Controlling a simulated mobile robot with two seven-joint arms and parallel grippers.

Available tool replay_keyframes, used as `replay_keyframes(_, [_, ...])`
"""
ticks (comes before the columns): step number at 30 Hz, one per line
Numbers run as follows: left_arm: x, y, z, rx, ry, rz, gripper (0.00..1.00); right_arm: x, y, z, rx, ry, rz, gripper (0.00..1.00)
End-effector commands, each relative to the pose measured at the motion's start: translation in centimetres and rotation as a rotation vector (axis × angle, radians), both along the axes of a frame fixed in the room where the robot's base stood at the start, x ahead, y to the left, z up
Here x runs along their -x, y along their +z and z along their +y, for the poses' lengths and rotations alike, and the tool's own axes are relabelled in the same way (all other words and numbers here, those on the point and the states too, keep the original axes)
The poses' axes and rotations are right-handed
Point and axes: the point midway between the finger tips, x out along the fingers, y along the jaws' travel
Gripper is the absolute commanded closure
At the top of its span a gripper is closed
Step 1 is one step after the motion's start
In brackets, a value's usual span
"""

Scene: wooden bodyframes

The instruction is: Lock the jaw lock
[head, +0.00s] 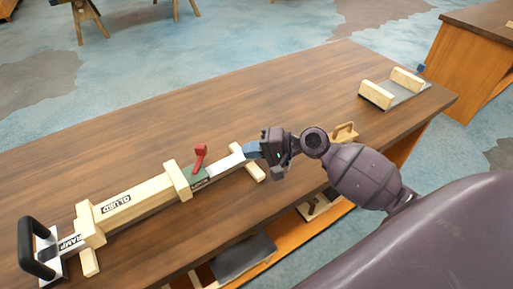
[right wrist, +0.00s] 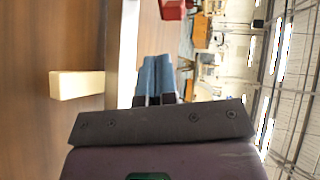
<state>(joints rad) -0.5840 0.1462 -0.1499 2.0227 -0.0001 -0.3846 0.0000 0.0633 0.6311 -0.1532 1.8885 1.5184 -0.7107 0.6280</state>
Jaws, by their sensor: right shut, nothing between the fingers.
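A long wooden clamp (head: 135,202) labelled GLUED lies along the bench. Near its right part a red lever (head: 200,155) stands up from a small green base (head: 196,177), and a pale bar (head: 226,164) runs on to the right. The red lever also shows at the top of the right wrist view (right wrist: 175,8). My right gripper (head: 251,150) is at the right end of the pale bar, to the right of the lever and apart from it. Its blue fingers (right wrist: 155,78) are shut and empty. Whether they touch the bar I cannot tell. My left gripper is out of view.
The bench top (head: 290,100) is clear behind the clamp. A black handle (head: 36,250) stands at the clamp's left end. A wooden crosspiece (head: 254,172) lies under the bar near my gripper. A tray with two wooden blocks (head: 377,95) sits at the far right.

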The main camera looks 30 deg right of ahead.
Motion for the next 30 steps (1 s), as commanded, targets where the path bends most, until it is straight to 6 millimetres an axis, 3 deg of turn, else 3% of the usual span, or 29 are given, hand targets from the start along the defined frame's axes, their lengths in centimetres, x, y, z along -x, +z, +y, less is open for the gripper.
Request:
replay_keyframes(10, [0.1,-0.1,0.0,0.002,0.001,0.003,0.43,-3.7,-1.8,4.7,0.0,0.001,-0.001,1.0])
replay_keyframes(15, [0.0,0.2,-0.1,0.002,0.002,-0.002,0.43,-5.1,-1.6,6.4,0.002,0.001,-0.002,1.0])
replay_keyframes(30, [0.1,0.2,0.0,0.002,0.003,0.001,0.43,-5.9,-1.8,7.4,0.002,0.0,0.001,1.0])
